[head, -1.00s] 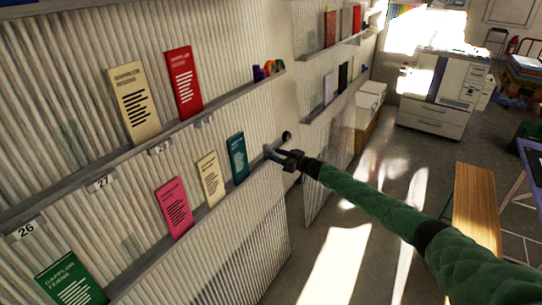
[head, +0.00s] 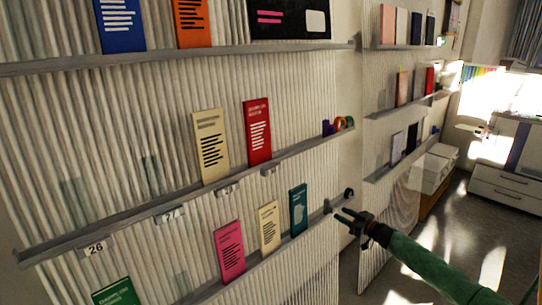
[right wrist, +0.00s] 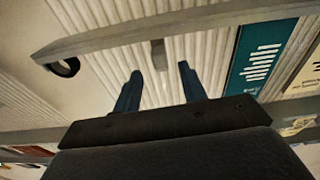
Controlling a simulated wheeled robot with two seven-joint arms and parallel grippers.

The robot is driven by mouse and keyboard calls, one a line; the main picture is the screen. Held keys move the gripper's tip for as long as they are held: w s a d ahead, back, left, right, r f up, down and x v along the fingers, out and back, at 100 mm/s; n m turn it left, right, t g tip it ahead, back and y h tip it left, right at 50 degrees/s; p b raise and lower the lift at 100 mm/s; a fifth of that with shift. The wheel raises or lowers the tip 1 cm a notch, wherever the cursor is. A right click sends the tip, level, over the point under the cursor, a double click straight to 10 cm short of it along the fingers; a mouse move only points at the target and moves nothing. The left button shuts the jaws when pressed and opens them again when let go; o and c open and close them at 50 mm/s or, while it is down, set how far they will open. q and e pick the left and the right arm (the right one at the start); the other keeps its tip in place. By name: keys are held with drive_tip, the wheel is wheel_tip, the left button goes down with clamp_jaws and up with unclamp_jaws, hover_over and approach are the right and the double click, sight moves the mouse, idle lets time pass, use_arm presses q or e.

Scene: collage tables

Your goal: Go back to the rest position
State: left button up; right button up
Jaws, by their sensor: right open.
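My right gripper (head: 341,217) is open and empty in the head view, with its dark fingers near the right end of the lower shelf. In the right wrist view, its two fingers (right wrist: 160,85) are apart with nothing between them, in front of the ribbed wall. A teal booklet (head: 298,208) stands on the lower shelf just left of the gripper. It also shows in the right wrist view (right wrist: 258,58), to the right of the fingers, apart from them. My left gripper is not in view.
The lower shelf (head: 262,258) also holds a cream booklet (head: 269,227) and a pink booklet (head: 229,251). The shelf above holds a red booklet (head: 257,130) and a taller cream one (head: 210,146).

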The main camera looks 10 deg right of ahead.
drive_tip(key=w+d+r+t+h, duration=0.1)
drive_tip(key=w+d+h, duration=0.15)
drive_tip(key=h, duration=0.35)
drive_tip(key=w+d+r+t+h, duration=0.1)
drive_tip(key=w+d+r+h, duration=0.1)
drive_tip(key=d+h, duration=0.25)
drive_tip(key=s+a+f+m+g+h, duration=0.1)
drive_tip(key=s+a+f+g, duration=0.2)
drive_tip(key=s+a+f, duration=0.55)
drive_tip(key=s+a+f+m+g, duration=0.25)
drive_tip(key=s+a+f, duration=0.25)
drive_tip(key=s+f, duration=0.5)
drive_tip(key=s+a+f+g+h, duration=0.1)
drive_tip(key=s+a+f+g, duration=0.3)
drive_tip(key=s+a+f, duration=0.5)
drive_tip(key=s+a+f+m+g, duration=0.1)
drive_tip(key=s+f, duration=0.5)
drive_tip(key=s, duration=0.8)
drive_tip(key=s+a+f+g+y, duration=0.1)
drive_tip(key=s+f, duration=0.6)
drive_tip(key=s, duration=0.8)
drive_tip(key=s+a+f+m+g+y, duration=0.1)
drive_tip(key=s+a+f+g, duration=0.2)
drive_tip(key=s+f, duration=0.4)
drive_tip(key=s+a, duration=0.1)
drive_tip(key=s, duration=0.6)
drive_tip(key=shift+s+a+f+m, duration=0.25)
drive_tip(key=shift+s+a+m, duration=0.05)
drive_tip(key=shift+m, duration=0.05)
